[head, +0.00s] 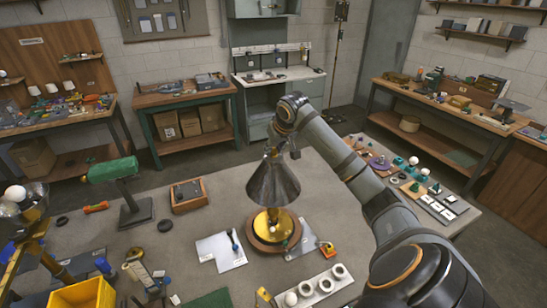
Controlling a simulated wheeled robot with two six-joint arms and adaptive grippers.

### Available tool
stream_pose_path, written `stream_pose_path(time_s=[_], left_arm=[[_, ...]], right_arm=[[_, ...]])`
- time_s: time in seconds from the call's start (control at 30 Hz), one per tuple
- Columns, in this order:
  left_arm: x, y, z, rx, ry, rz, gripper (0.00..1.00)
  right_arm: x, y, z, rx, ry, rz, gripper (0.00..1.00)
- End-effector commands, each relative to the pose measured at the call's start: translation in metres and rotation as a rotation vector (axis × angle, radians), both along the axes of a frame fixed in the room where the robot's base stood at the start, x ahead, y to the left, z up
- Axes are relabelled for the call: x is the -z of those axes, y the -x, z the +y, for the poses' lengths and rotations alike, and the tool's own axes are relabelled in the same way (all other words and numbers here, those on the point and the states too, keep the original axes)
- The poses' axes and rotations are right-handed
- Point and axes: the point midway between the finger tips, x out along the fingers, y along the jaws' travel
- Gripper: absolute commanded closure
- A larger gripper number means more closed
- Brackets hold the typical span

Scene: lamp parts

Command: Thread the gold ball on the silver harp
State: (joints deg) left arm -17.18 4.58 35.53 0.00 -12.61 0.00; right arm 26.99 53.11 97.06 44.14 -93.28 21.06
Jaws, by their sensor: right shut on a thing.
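A grey cone-shaped lampshade (273,184) stands upright over a shiny gold lamp base (273,222), which rests on a round wooden disc (273,240) on the table. My right gripper (270,154) points down just above the narrow top of the shade. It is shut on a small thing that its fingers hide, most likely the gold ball. The silver harp is not visible; the shade covers the space above the gold base. I cannot tell whether the held thing touches the harp's top.
A green desk lamp (115,170) and a wooden tray (189,195) stand left of the lamp. A white sheet (220,252) lies in front of it. A white holder with round cups (318,290) and a yellow bin (82,296) are near the front. My right arm crosses the right side.

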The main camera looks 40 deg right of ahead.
Motion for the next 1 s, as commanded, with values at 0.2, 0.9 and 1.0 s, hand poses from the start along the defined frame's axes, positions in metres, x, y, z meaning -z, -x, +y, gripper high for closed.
stream_pose_path(time_s=[0.2, 0.9, 1.0], left_arm=[[0.001, 0.0, 0.0001, 0.0, 0.0, 0.0, 0.13], [0.0008, 0.0002, 0.0001, 0.0, 0.0, 0.0, 0.13], [0.0008, 0.0002, 0.0, 0.0, 0.0, 0.0, 0.13]], right_arm=[[0.0073, -0.0006, 0.0062, 0.167, -0.015, 0.014, 1.0], [0.0074, -0.0039, 0.0088, 0.738, -0.012, 0.018, 1.0], [0.0074, -0.0039, 0.0081, 0.834, -0.009, 0.017, 1.0]])
